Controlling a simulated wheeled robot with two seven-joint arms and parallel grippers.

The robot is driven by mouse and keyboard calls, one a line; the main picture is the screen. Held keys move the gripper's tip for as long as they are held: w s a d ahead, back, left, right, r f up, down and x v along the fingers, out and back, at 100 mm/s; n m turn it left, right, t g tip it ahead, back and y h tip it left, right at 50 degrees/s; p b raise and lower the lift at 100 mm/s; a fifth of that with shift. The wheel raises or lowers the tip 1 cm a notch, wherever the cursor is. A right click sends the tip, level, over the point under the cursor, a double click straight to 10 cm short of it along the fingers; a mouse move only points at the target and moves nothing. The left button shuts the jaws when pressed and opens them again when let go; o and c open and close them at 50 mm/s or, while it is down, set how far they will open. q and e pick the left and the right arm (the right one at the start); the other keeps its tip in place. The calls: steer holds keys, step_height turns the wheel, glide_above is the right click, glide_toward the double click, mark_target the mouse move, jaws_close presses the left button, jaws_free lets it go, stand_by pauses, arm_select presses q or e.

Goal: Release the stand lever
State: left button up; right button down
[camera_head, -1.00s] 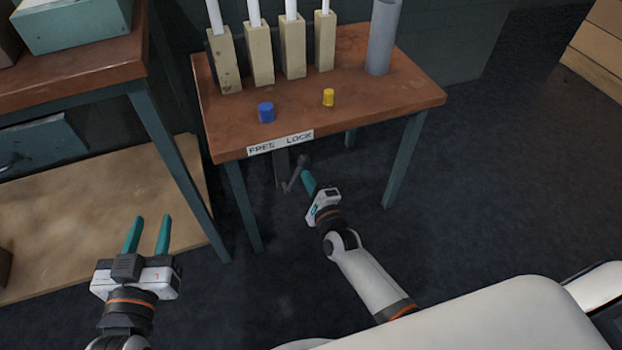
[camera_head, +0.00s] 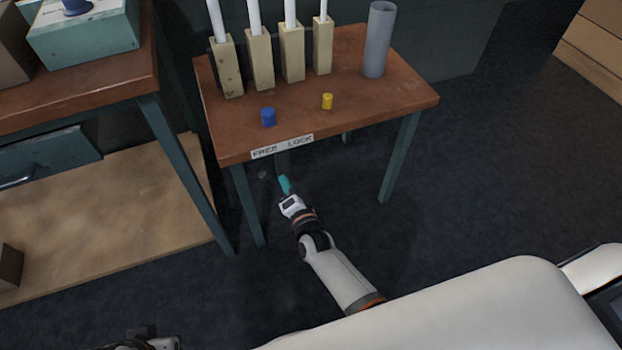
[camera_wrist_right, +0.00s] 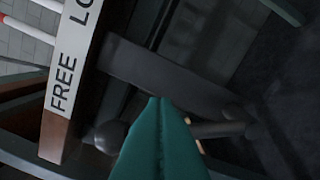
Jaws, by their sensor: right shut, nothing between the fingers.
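The stand lever (camera_wrist_right: 112,136) is a dark rod with a round knob under the front edge of the stand. In the head view its faint knob (camera_head: 262,174) is below the FREE end of the FREE LOCK label (camera_head: 282,146). My right gripper (camera_head: 284,184) is shut and empty, just right of the knob. In the right wrist view its teal fingers (camera_wrist_right: 162,100) cover the middle of the rod; I cannot tell whether they touch it. My left gripper (camera_head: 150,340) shows only at the bottom edge, its fingers hidden.
The brown-topped stand (camera_head: 400,97) carries several wooden blocks with white tubes, a grey cylinder (camera_head: 378,40), a blue cap (camera_head: 268,117) and a yellow cap (camera_head: 327,101). Its legs flank my right gripper. A workbench (camera_head: 110,75) stands at left. Floor right of the stand is clear.

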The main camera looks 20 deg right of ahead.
arm_select(q)
steer(key=shift+a+r, duration=0.1)
steer(key=shift+a, duration=0.05)
arm_select(e)
steer(key=shift+a+f, duration=0.1)
steer(key=shift+a, duration=0.25)
steer(key=shift+a, duration=0.1)
stand_by(0.3)
